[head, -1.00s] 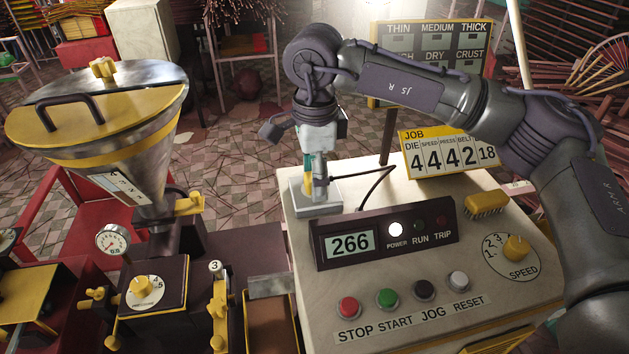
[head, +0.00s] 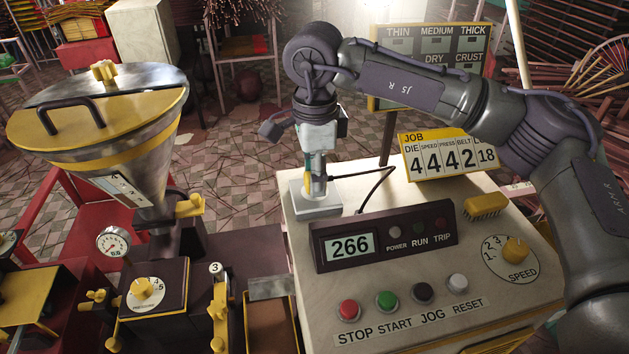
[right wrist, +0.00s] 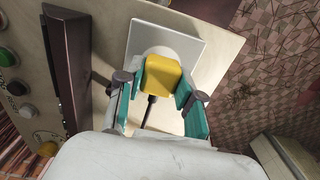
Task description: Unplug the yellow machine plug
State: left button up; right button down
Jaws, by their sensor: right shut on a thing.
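The yellow plug (head: 308,181) is at the white socket box (head: 318,207) on the back left corner of the console. In the right wrist view the plug (right wrist: 161,73) is a yellow block in front of the round white socket face on the square plate (right wrist: 187,42). My right gripper (head: 317,178) points down over the box and is shut on the plug. Its teal-padded fingers (right wrist: 160,92) lie on both sides of it. A dark cord (head: 374,187) runs from the plug to the console. I cannot tell whether the plug's pins are clear of the socket. My left gripper is out of view.
The console's display panel (head: 384,238) reads 266, with its power light dark. Stop, start, jog and reset buttons sit below. A yellow job sign (head: 446,154) stands behind, a yellow brush (head: 486,205) lies at right, and a metal hopper (head: 100,120) stands at left.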

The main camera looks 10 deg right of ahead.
jog(key=shift+r+p, duration=1.25)
jog(key=shift+r, duration=1.4)
jog(key=shift+d, duration=0.1)
